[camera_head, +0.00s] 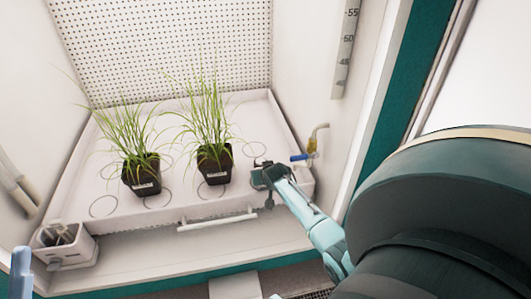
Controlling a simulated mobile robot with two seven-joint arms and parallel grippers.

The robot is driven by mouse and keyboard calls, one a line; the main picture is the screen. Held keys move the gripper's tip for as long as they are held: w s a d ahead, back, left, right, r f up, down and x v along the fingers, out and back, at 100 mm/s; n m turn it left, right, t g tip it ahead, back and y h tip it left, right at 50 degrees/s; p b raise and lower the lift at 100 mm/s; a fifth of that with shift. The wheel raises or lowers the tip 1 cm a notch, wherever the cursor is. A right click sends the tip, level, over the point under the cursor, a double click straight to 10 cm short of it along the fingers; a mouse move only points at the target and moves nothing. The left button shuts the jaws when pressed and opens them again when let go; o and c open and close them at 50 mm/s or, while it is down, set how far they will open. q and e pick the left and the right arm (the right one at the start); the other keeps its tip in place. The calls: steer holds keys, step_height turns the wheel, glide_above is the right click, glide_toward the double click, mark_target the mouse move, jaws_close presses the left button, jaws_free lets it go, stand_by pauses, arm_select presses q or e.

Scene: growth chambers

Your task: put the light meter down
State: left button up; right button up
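My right arm comes in from the right, and its gripper (266,178) is at the front right of the white tray, by a small pale holder (299,181). Dark grey shapes show at the fingertips, with a small dark piece hanging below them. I cannot tell whether these are the light meter or parts of the gripper, or whether the fingers are shut. A light-blue part at the lower left edge may belong to my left arm; its fingers cannot be made out.
Two black pots of grass, a left one (141,178) and a right one (214,165), stand on the white tray (100,186) with ring marks. A pale caddy (68,255) with tools is at left. A valve (312,146) and a scale strip (345,50) are at right.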

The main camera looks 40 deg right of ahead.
steer(key=shift+f, duration=0.15)
steer(key=o, duration=1.1)
arm_select(q)
steer(key=shift+r, duration=0.1)
arm_select(e)
steer(key=shift+r, duration=0.3)
steer(key=p+v, duration=0.4)
steer(key=v, duration=0.2)
steer(key=shift+r+p, duration=0.15)
steer(key=shift+p, duration=0.2)
arm_select(q)
steer(key=shift+s+a+f+n+g+y+p, duration=0.1)
steer(key=shift+s+f+n+g+y+p, duration=0.1)
steer(key=shift+f+n+g+y+p, duration=0.4)
steer(key=shift+s+d+f+n+g+y+p, duration=0.1)
steer(key=shift+s+f+n+g+y+p, duration=0.2)
steer(key=shift+f+y, duration=0.55)
steer(key=shift+s+a+f+n+g+y+p, duration=0.1)
steer(key=shift+f+n+g+y+p, duration=0.3)
steer(key=shift+f, duration=0.5)
arm_select(e)
steer(key=shift+v, duration=2.8)
arm_select(q)
steer(key=shift+y, duration=0.25)
arm_select(e)
steer(key=shift+s, duration=0.2)
